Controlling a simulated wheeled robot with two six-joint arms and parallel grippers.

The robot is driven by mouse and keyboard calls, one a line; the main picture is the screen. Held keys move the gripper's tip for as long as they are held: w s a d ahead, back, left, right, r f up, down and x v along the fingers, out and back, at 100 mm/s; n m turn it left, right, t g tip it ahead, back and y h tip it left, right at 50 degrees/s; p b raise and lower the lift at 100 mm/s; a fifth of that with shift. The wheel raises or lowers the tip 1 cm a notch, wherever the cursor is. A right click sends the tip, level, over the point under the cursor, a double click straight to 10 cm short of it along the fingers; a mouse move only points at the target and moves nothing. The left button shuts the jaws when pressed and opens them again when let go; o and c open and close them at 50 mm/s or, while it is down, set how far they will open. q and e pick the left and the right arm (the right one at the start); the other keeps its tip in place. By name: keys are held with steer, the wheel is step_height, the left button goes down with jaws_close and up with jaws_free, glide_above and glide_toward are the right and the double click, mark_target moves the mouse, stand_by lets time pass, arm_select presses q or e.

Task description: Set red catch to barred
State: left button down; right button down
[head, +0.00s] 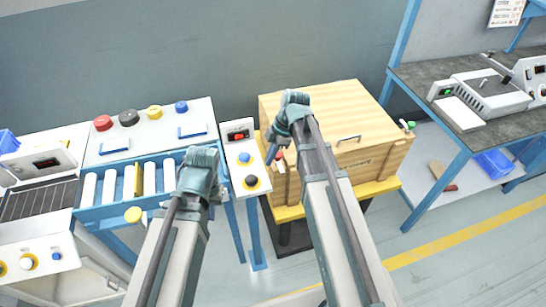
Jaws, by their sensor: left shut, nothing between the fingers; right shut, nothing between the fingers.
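A small red part (279,155), which looks like the red catch, shows at the box's front left corner. A green-tipped part (410,125) is at the right corner. My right gripper (270,157) is shut and empty, pointing down beside the red part; I cannot tell whether they touch. My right arm hides part of the box front. My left gripper (215,197) is shut and empty in front of the roller rack. The catch's exact setting is too small to tell.
A blue roller rack (120,185) and a button panel (150,130) are further left. A dark-topped bench (440,85) is at right, with open floor before it.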

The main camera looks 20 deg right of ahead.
mark_target(280, 162)
steer(key=b+x, duration=0.5)
steer(key=x, duration=0.1)
steer(key=d, duration=0.2)
steer(key=d+r+p, duration=0.1)
steer(key=d, duration=0.1)
steer(key=shift+w+d, duration=0.1)
steer(key=shift+d, duration=0.05)
